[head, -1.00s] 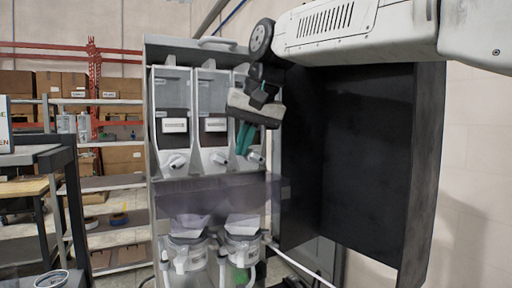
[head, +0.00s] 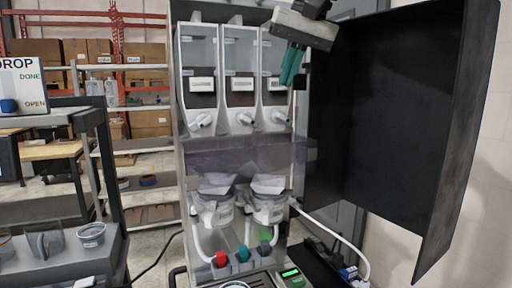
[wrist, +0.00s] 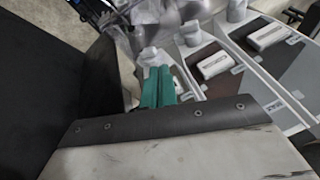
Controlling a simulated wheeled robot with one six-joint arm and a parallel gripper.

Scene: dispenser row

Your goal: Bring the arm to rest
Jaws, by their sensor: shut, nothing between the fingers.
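My gripper (head: 291,66) shows at the top of the head view, with teal fingers pointing down and held close together. The fingers are shut with nothing between them. They hang in front of the upper right part of the dispenser cabinet (head: 184,165), beside the rightmost of its bins (head: 272,85). In the wrist view the teal fingers (wrist: 158,88) are side by side, with the dispenser spouts beyond them. Most of my arm is out of the head view.
The open dark cabinet door (head: 405,130) stands right of my gripper. Jars (head: 216,208), coloured knobs (head: 221,258) and a lit green scale display (head: 291,273) sit below. At left are a shelf rack (head: 150,185) and a dark stand with a cup (head: 91,234).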

